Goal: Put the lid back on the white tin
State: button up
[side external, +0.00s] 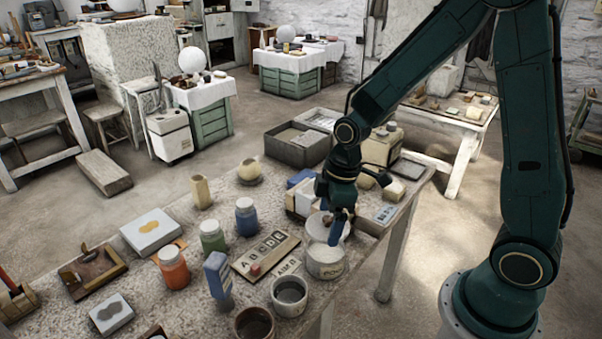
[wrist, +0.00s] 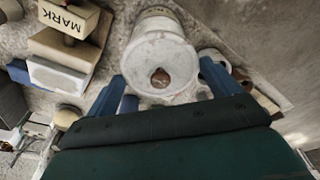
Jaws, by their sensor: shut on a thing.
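The white tin (side external: 325,266) stands on the worktable near its right edge, with dark lettering on its side. My gripper (side external: 336,232), with blue fingers, is shut on the white round lid (side external: 316,226) just above the tin in the side view. The lid looks tilted there, and I cannot tell whether it touches the rim. In the wrist view the lid (wrist: 150,48) fills the space between the fingers of my gripper (wrist: 164,78), its brown knob (wrist: 160,78) facing the camera. The lid hides most of what lies behind it.
A letter board (side external: 266,254) lies left of the tin, and an open pot (side external: 289,296) stands in front. Blue (side external: 246,217), green (side external: 212,236) and orange (side external: 173,267) jars stand farther left. A block marked MARK (wrist: 68,18) shows in the wrist view.

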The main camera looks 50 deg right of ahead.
jog(key=shift+f, duration=2.75)
jog(key=shift+f, duration=0.15)
dwell(0.4)
jog(key=o, duration=0.7)
jog(key=shift+r, duration=3.5)
grip_shut()
